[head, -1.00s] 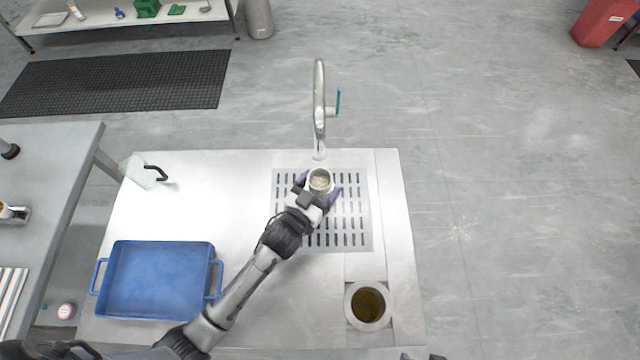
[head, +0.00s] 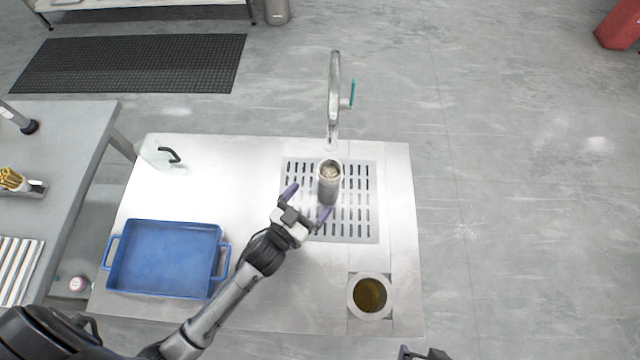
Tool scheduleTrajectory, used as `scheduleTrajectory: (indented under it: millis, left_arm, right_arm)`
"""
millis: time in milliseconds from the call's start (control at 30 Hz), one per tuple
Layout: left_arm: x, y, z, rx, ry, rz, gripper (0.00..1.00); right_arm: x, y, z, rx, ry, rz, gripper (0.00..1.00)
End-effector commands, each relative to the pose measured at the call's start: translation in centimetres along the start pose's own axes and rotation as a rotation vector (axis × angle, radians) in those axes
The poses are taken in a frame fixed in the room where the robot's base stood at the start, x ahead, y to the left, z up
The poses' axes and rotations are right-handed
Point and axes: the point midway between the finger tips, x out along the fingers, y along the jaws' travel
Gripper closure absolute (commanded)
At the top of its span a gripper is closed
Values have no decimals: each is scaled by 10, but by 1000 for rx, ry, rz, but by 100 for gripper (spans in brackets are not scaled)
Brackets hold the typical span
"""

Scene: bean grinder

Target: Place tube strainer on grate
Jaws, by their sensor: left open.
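The tube strainer (head: 328,188) is a metal cylinder with a pale rim and something inside its open top. It stands upright on the slotted grate (head: 360,225), below the faucet. My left gripper (head: 307,202) is open, with its purple fingertips apart, just to the lower left of the strainer and clear of it. My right gripper (head: 424,353) shows only in part at the bottom edge, and its jaws cannot be made out.
The faucet (head: 334,95) rises behind the grate. A blue tray (head: 165,260) sits at the left of the steel counter, with a clear pitcher (head: 157,155) behind it. A round bin opening (head: 370,295) lies front right.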

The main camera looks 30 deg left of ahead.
Motion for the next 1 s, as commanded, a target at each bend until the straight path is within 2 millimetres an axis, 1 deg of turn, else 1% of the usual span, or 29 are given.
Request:
scheduleTrajectory:
  millis: [33,200,333,500,633,767,867,967,1000]
  left_arm:
    - [-8,0,0,0,-1,-1,4]
    - [-25,0,0,0,-1,-1,4]
    - [-31,0,0,0,1,-1,4]
    - [-33,0,0,0,-1,-2,4]
    - [-36,-7,3,1,-55,-36,4]
    - [-49,-21,12,0,-219,-117,4]
    - [-69,-32,23,-2,-406,-173,4]
    - [-94,-35,32,-3,-604,-195,4]
    - [-106,-35,36,-3,-682,-194,4]
  right_arm:
    - [-1,0,0,0,0,0,8]
    - [-2,0,-1,1,0,0,8]
    - [-2,0,-1,2,0,-2,8]
    - [-2,-2,-1,6,1,-5,8]
    - [-2,-2,-1,9,1,-7,8]
    - [-2,-3,-2,10,1,-8,8]
    - [-2,-3,-2,10,2,-7,8]
    - [-2,-3,-2,10,1,-7,8]
    - [-2,-3,-2,10,1,-7,8]
